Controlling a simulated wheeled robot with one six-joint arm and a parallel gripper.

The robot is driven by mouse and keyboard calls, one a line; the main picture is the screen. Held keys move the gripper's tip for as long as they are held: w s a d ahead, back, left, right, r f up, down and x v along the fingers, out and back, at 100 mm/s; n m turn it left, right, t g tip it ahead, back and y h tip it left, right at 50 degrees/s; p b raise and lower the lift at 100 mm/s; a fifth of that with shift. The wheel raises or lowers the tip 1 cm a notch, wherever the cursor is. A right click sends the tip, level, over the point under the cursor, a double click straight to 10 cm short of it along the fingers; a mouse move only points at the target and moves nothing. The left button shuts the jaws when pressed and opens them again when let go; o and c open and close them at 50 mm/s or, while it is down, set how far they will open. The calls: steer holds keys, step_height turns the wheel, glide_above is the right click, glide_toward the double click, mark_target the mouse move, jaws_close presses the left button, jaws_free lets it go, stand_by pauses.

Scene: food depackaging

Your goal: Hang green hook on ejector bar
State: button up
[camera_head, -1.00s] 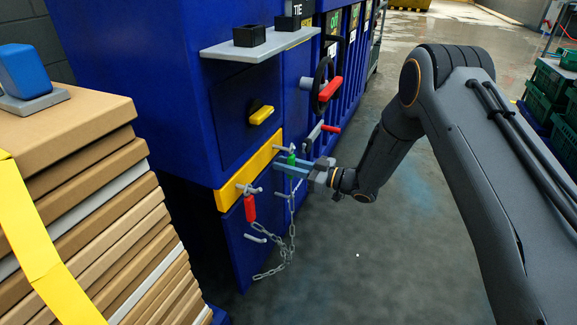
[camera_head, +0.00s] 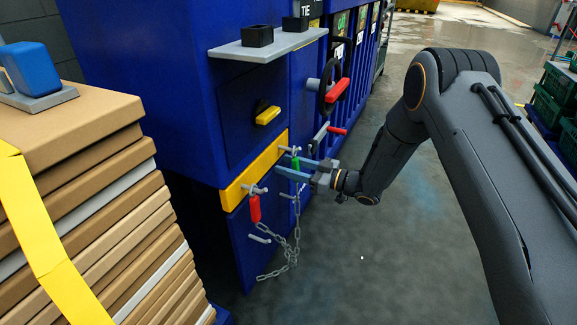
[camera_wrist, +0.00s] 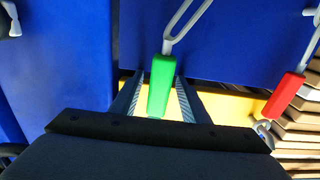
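The green hook (camera_head: 294,163) is upright just below the right-hand grey peg (camera_head: 289,150) of the yellow bar (camera_head: 255,172) on the blue machine. Whether it bears on the peg is too small to tell. In the wrist view the green handle (camera_wrist: 161,87) lies between the fingers, with a grey metal link (camera_wrist: 180,25) running from its far end. My gripper (camera_head: 293,170) is at the hook, with one finger on each side. Thin yellow gaps show between handle and fingers, so it looks open around it.
A red hook (camera_head: 254,208) hangs at the left peg; it also shows in the wrist view (camera_wrist: 284,95). A chain (camera_head: 290,250) hangs below. A grey shelf (camera_head: 268,48), a handwheel (camera_head: 328,86) and a red-tipped lever (camera_head: 337,130) are close by. Stacked boxes (camera_head: 95,200) stand left.

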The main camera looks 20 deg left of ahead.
steer(key=shift+w+d, duration=0.1)
steer(key=shift+d, duration=0.15)
steer(key=shift+d, duration=0.35)
steer(key=s+d, duration=0.1)
steer(key=d, duration=1)
steer(key=w+a+r+m+t+h, duration=0.3)
steer(key=r+t+h, duration=0.2)
steer(key=h, duration=0.1)
steer(key=s+d+r+m+h, duration=0.2)
steer(key=s+d+m+h, duration=0.1)
steer(key=s+h, duration=0.15)
steer(key=s+d+r+m+g+h, duration=0.15)
steer(key=s+d, duration=0.25)
steer(key=s, duration=0.7)
steer(key=s+d+r+m+g+h, duration=0.1)
steer(key=s+d+g+h, duration=0.3)
steer(key=s, duration=0.8)
steer(key=s+d+r+m+g+h, duration=0.15)
steer(key=s+d, duration=0.35)
steer(key=s, duration=0.6)
steer(key=d+r+m+p, duration=0.3)
steer(key=d+r+p, duration=0.7)
steer(key=r+p, duration=0.3)
steer(key=d+r+m+p, duration=0.4)
steer(key=d+r+p, duration=0.7)
steer(key=r+p, duration=0.2)
steer(key=p, duration=0.2)
steer(key=shift+r+p, duration=0.25)
steer(key=shift+p, duration=0.1)
